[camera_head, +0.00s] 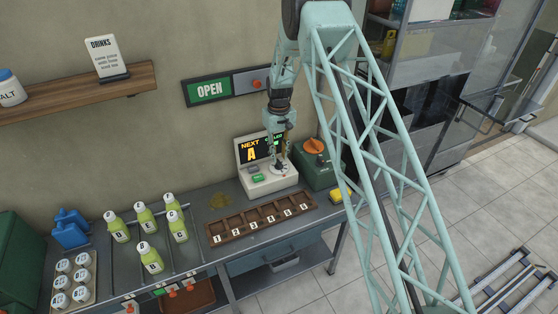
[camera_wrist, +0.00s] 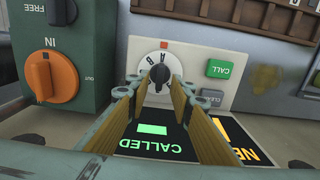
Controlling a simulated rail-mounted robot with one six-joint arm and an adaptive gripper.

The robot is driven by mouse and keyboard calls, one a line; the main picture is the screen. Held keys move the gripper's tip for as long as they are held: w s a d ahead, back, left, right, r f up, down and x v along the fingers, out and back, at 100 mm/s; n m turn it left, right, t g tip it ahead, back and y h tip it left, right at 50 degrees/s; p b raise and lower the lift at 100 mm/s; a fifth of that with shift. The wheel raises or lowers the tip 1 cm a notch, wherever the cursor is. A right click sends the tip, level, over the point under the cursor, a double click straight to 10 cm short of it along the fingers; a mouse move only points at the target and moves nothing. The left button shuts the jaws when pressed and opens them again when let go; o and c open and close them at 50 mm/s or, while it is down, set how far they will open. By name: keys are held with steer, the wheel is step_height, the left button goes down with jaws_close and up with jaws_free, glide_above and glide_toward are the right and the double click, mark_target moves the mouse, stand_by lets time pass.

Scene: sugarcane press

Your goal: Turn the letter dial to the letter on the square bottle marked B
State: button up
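The letter dial (camera_wrist: 146,62) is a white disc with a black pointer knob (camera_wrist: 159,76), on the cream panel of the call machine (camera_head: 268,178). The letters A and B show on its rim in the wrist view. My gripper (camera_wrist: 156,82) is open, with its two fingertips on either side of the knob; I cannot tell whether they touch it. The machine's screen (camera_head: 250,151) reads NEXT with A; under CALLED the wrist view shows a green dash. Several yellow-green bottles (camera_head: 151,262) with white caps stand on the left of the counter; their letters are too small to read surely.
A green CALL button (camera_wrist: 219,69) is beside the dial. A green box with an orange knob (camera_wrist: 52,77) stands close on the other side. A brown numbered tray (camera_head: 260,221) lies in front of the machine. White-lidded jars (camera_head: 62,282) and blue containers (camera_head: 69,230) are far left.

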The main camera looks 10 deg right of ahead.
mark_target(279, 161)
steer(key=shift+f, duration=1.7)
steer(key=shift+c, duration=0.2)
jaws_close()
